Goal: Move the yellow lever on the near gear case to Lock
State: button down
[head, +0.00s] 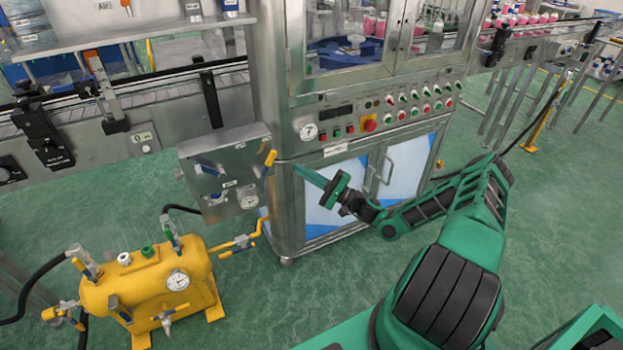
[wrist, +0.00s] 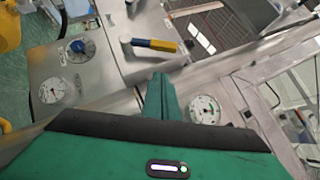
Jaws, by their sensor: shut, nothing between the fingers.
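The near gear case (head: 215,150) is a grey metal box on the left side of the machine cabinet. In the wrist view a lever with a yellow and blue handle (wrist: 155,45) lies nearly level across a metal face, pointing right. My gripper (head: 298,168) is shut and empty, its green fingers pointing left toward the case, to the right of the yellow lever. In the wrist view my gripper (wrist: 160,78) lies just below the handle, apparently apart from it. I cannot read any Lock marking.
The machine cabinet (head: 315,215) stands right behind my gripper, with a gauge (head: 309,131) and buttons above. A yellow tank (head: 150,285) with valves and hoses stands on the floor at lower left. A conveyor (head: 150,130) runs behind the case. Green floor is open around it.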

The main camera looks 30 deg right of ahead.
aim_at(266, 164)
jog(key=w+a+r, duration=0.2)
jog(key=a+r, duration=0.1)
jog(key=a, duration=0.2)
jog(key=shift+w+a, duration=0.15)
jog(key=shift+a, duration=0.1)
jog(key=shift+r, duration=0.15)
